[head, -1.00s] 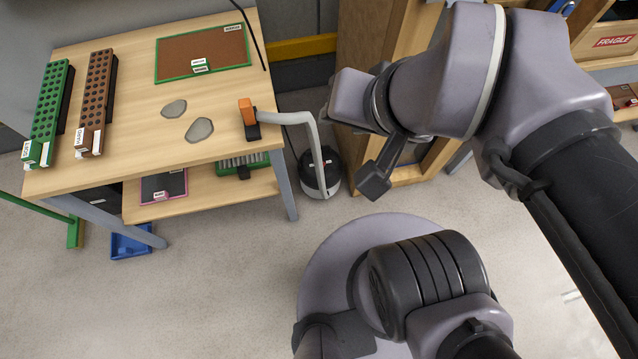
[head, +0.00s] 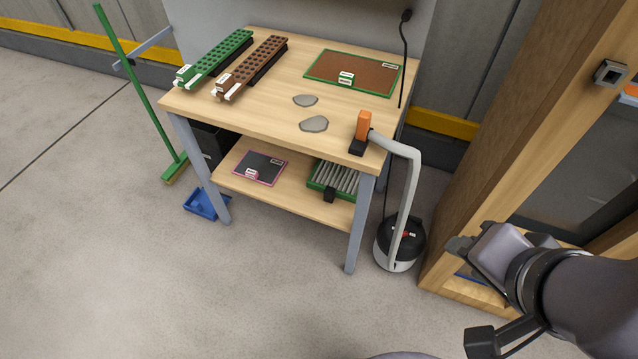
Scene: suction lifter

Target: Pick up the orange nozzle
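The orange nozzle (head: 363,125) stands upright in a small black holder (head: 357,147) at the front right corner of the wooden table. A grey hose (head: 411,185) runs from it over the table's edge down to a black and white canister (head: 399,246) on the floor. My gripper (head: 455,247) is at the lower right, in front of the wooden cabinet, lower in the picture and to the right of the nozzle and well apart from it. Its fingers are small and partly hidden by the wrist, so I cannot tell whether it is open.
The table (head: 260,110) holds a green rack (head: 215,58), a brown rack (head: 252,65), two grey flat stones and a brown board (head: 352,75). A wooden cabinet (head: 500,130) stands close on the right. A black cable (head: 403,60) hangs at the table's back right. The floor in front is clear.

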